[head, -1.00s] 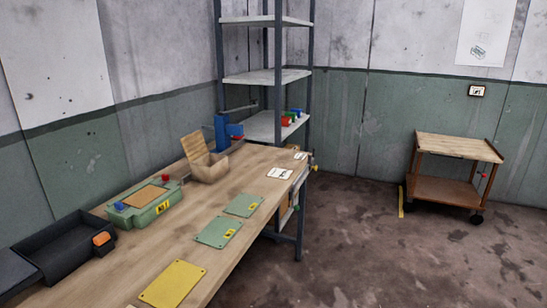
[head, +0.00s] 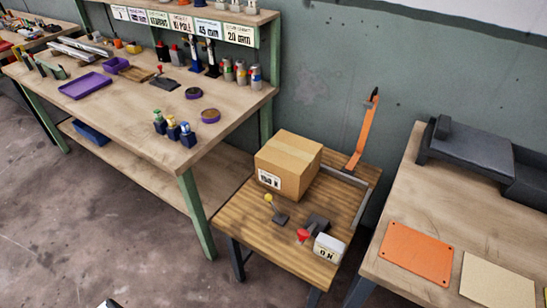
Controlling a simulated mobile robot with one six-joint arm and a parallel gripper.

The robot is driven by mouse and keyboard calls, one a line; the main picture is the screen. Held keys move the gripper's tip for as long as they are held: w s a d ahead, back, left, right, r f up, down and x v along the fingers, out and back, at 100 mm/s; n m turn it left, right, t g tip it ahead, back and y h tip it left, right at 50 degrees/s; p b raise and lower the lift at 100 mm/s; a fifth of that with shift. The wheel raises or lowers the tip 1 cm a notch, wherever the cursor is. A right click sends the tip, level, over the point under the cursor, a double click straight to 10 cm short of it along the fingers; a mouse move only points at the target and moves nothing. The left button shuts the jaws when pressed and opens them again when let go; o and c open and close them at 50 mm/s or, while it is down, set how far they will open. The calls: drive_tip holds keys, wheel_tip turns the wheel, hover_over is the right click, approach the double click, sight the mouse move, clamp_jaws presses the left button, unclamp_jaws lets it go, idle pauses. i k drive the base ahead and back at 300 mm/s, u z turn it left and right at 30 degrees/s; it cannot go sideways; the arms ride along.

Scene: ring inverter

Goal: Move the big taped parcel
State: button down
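The big taped parcel (head: 288,163) is a brown cardboard box with a tape strip along its top and a white label on its front. It sits upright on the back part of a small slatted wooden table (head: 241,226), between two workbenches. Nothing is touching it from above. My gripper is not clearly in view; only a small pale shape shows at the bottom edge left of centre, and I cannot tell what it is.
An orange-armed device (head: 362,135) stands behind the parcel's right side. A yellow-knobbed lever (head: 273,206), a red-knobbed lever and a white labelled box (head: 328,248) lie in front. A cluttered bench (head: 130,105) is left; another (head: 400,240) is right. Floor at lower left is clear.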

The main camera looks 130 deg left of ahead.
sight(287, 165)
drive_tip(key=z, duration=0.55)
drive_tip(key=k, duration=0.15)
drive_tip(key=u, duration=2.45)
drive_tip(key=k, duration=0.2)
drive_tip(key=u, duration=2.45)
drive_tip(key=k, duration=0.3)
drive_tip(key=u, duration=1.15)
